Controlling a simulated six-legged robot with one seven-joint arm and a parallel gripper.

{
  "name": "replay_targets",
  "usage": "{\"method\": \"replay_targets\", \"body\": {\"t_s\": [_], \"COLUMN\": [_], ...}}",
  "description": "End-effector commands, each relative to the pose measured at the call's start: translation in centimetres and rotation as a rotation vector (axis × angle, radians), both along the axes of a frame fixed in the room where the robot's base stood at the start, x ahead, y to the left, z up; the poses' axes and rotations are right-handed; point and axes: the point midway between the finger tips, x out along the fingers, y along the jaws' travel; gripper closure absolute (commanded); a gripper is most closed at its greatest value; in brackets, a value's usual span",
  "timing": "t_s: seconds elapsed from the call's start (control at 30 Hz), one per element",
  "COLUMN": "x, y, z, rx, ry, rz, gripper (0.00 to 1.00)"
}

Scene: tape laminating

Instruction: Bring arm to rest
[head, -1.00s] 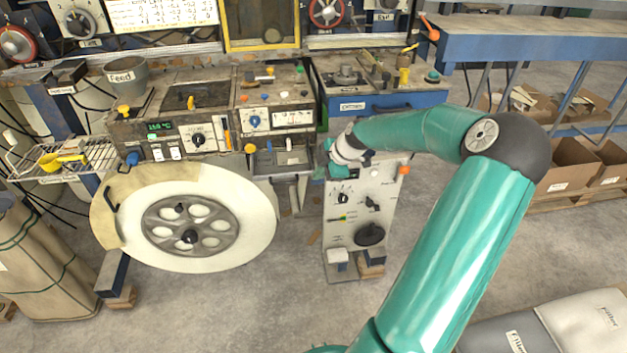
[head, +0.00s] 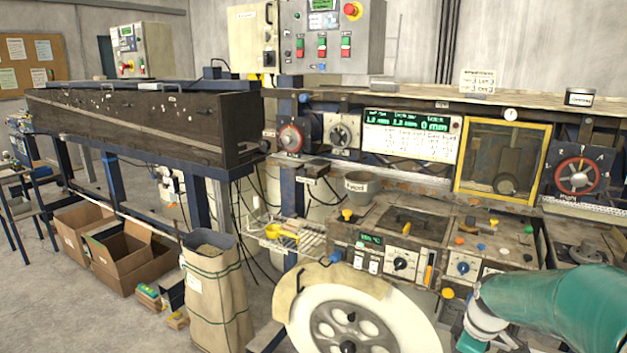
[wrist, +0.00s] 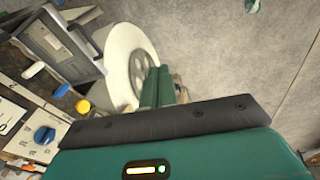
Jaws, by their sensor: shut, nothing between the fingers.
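My gripper (wrist: 158,72) shows in the wrist view with its two green fingers pressed together and nothing between them. Past the fingertips is the white tape reel (wrist: 127,55); I cannot tell how far apart they are. In the head view my green arm enters at the lower right, bent down in front of the machine, and the fingers are not clearly visible. The reel also shows in the head view (head: 318,296), at the bottom left of my arm.
The machine's control panel (head: 402,264) with knobs and buttons is just left of my arm. A wire shelf (head: 290,242), a filled sack (head: 215,290) and cardboard boxes (head: 75,222) stand further left. Bare concrete floor shows at the lower left.

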Motion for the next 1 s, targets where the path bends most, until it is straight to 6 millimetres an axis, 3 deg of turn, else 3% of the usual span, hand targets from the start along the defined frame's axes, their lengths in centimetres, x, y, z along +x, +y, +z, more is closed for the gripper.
{"method": "replay_targets", "body": {"t_s": [0.03, 0.2, 0.6, 0.8, 1.0], "x": [-0.5, -2.7, -10.9, -15.4, -17.5], "y": [1.8, 6.5, 15.9, 19.1, 20.3], "z": [1.2, 4.7, 11.9, 13.6, 13.8], "rx": [-0.026, -0.069, 0.031, 0.196, 0.296], "ry": [0.005, -0.011, -0.186, -0.248, -0.253], "rz": [-0.03, -0.181, -0.549, -0.701, -0.775], "gripper": [1.0, 1.0, 1.0, 1.0, 1.0]}}
